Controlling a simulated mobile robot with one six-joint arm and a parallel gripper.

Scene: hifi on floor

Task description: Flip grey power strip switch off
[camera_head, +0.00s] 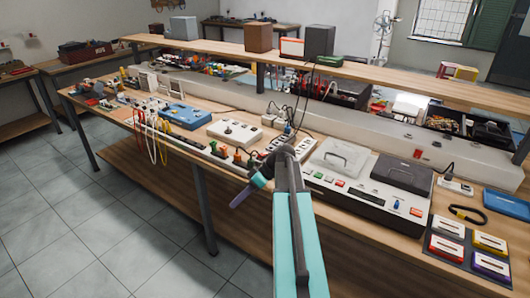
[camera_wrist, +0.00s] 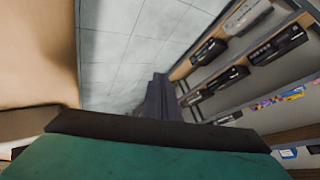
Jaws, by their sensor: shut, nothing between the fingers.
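My gripper (camera_head: 238,200) is shut and empty, its purple fingers pointing down and left in front of the workbench's front edge. The shut fingers also show in the wrist view (camera_wrist: 160,82), over the floor. A pale power strip (camera_head: 303,146) lies on the bench behind my arm, which partly hides it. A wider white socket box (camera_head: 235,133) lies to its left, and a small white strip (camera_head: 456,187) with a black plug lies at the right. I cannot tell which of these is the grey one, nor the position of any switch. The gripper touches none of them.
A large recorder-like device (camera_head: 365,190) fills the bench right of my arm. A row of coloured connectors (camera_head: 225,152) lies along the front edge, and a blue box (camera_head: 185,115) lies left. A raised shelf (camera_head: 220,46) runs behind. The tiled floor (camera_head: 90,200) is clear.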

